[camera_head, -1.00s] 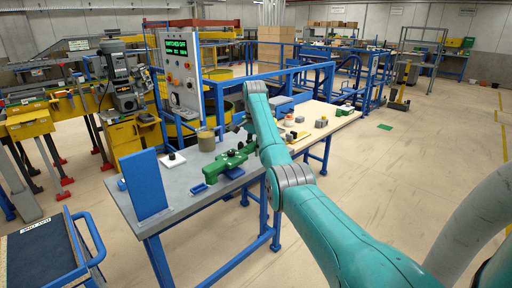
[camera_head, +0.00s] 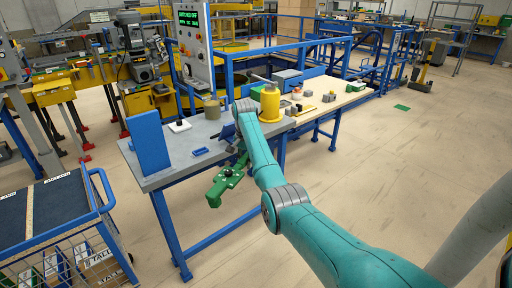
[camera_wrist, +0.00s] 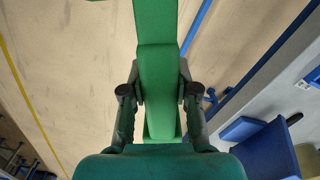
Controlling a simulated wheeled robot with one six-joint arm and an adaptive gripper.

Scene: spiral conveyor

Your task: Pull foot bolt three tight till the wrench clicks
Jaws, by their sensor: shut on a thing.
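My gripper (camera_wrist: 158,98) is shut on a thick green tool (camera_wrist: 157,60), which runs up between its two dark fingers in the wrist view. In the head view the green tool (camera_head: 228,184) hangs tilted in front of the grey workbench (camera_head: 185,172), clear of its front edge. I take this tool for the wrench, but its working end is not clear. The fingers are hard to make out in the head view. I cannot make out foot bolt three in either view.
An upright blue plate (camera_head: 149,143) stands on the bench's left end, with a yellow canister (camera_head: 270,104) farther right. A blue cart (camera_head: 55,215) stands at lower left. A control panel (camera_head: 190,47) reads switched off. Open floor (camera_head: 380,170) lies to the right.

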